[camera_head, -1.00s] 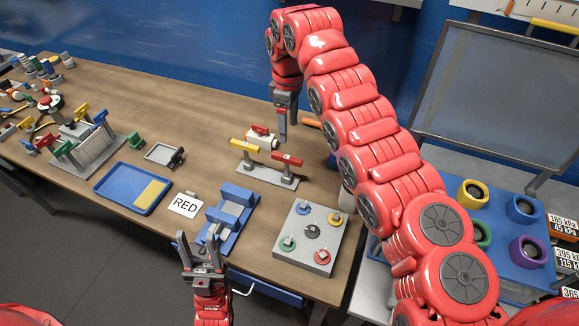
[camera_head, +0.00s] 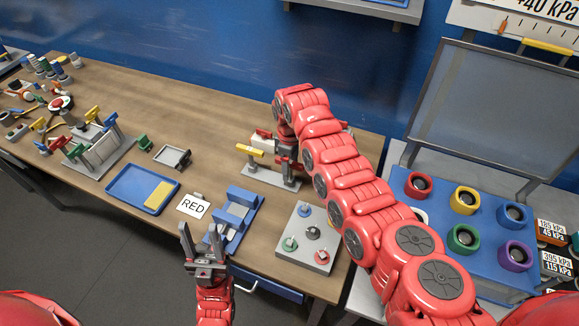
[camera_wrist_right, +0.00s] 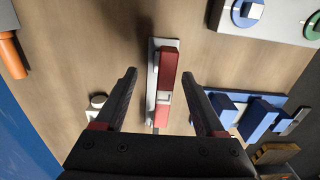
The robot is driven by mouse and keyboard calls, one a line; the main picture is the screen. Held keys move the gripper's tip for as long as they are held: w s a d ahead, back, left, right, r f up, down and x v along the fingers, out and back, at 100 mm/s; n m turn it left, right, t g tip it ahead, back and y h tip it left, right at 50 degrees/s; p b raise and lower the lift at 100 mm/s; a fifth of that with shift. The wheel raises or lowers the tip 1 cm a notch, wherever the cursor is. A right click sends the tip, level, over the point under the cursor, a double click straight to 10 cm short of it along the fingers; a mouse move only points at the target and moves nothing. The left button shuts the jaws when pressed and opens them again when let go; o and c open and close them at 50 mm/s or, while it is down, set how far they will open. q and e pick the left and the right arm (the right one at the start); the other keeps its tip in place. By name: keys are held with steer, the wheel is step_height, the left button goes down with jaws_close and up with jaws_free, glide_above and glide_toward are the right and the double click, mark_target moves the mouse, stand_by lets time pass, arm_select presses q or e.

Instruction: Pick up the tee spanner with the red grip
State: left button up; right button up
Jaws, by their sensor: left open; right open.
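The tee spanner's red grip (camera_wrist_right: 165,75) shows in the right wrist view, lying lengthwise between the two spread fingers of my right gripper (camera_wrist_right: 160,80). The fingers stand apart from it on both sides. In the head view my right gripper (camera_head: 288,172) is over the right end of a grey rack (camera_head: 262,178) and hides the red grip there. A tee spanner with a yellow grip (camera_head: 250,150) stands at the rack's left end. My left gripper (camera_head: 199,240) is open and empty, in front of the table's front edge.
A grey plate (camera_head: 299,212) with coloured discs stands in front. Behind the rack is a red-and-white object (camera_head: 263,137).

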steer(key=shift+s+a+f+p, duration=0.1)
steer(key=shift+f+p, duration=0.1)
steer(key=shift+f, duration=0.7)
steer(key=shift+s+f+p, duration=0.1)
steer(key=shift+f+p, duration=0.05)
steer(key=shift+f, duration=0.75)
jaws_close()
